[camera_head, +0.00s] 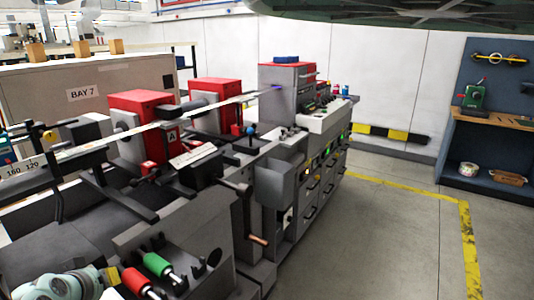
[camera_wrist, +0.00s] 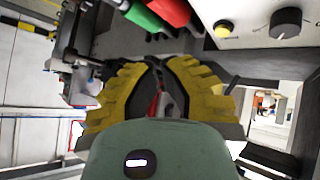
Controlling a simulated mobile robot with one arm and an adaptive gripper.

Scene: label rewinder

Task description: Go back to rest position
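My gripper (camera_wrist: 157,62) has yellow, ribbed fingers and a sage-green body. In the wrist view its fingers curve in, and their tips come very close together at the top middle. I make out no clear object held at the tips; small red and pale shapes show in the gap behind them. In the head view, my green wrist and a bit of yellow finger (camera_head: 110,275) show at the bottom left, low beside the front of the label rewinder (camera_head: 190,212).
A green-handled (camera_head: 158,265) and a red-handled roller (camera_head: 135,282) sit close to my gripper. Open floor (camera_head: 400,225) with a yellow line lies right; a blue workbench (camera_head: 490,150) stands beyond.

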